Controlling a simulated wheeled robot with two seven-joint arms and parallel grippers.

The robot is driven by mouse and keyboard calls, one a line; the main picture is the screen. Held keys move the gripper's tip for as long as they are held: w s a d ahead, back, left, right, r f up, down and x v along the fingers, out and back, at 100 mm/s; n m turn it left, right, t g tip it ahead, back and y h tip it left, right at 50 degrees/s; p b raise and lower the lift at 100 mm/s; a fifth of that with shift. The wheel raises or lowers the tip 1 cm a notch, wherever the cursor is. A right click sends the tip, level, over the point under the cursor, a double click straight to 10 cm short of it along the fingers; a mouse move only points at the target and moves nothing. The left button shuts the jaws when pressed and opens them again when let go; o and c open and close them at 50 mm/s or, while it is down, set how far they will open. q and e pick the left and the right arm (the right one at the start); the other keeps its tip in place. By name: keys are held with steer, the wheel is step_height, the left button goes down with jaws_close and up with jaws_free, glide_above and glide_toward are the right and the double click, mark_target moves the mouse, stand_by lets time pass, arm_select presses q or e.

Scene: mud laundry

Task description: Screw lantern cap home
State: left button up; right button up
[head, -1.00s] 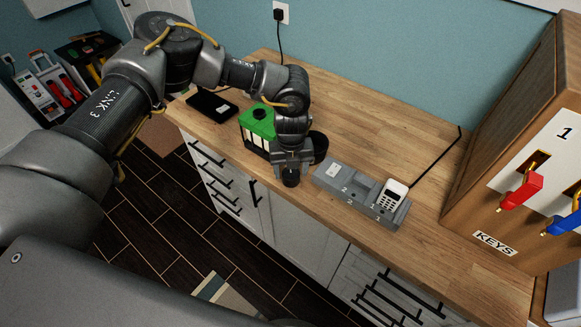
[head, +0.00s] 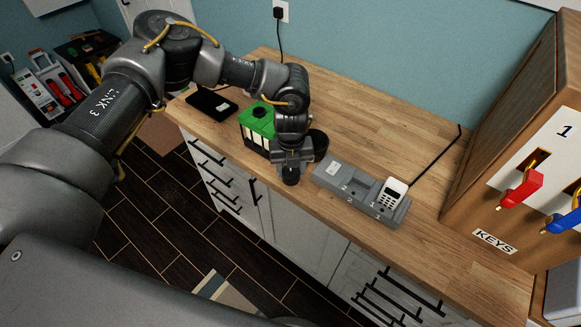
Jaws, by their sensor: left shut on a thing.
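The lantern (head: 251,134) stands on the wooden counter. It has a green top, pale side panels and a round black spot on top that may be its opening. My left gripper (head: 291,167) is to the right of the lantern and nearer the front edge, pointing down. It is shut on a small black cylinder, which looks like the lantern cap (head: 291,178). The cap is apart from the lantern. My left wrist hides part of the lantern's right side. My right gripper is not in view.
A dark round container (head: 319,142) stands behind my gripper. A grey tray (head: 361,192) with a white keypad handset (head: 391,193) is to the right. A black flat pad (head: 211,104) lies at the left. A wooden key cabinet (head: 510,90) rises at the right. The counter's back is clear.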

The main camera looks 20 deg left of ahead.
mark_target(291, 171)
arm_select(q)
steer(key=shift+r, duration=0.1)
steer(key=shift+r+p, duration=2)
steer(key=shift+r, duration=0.9)
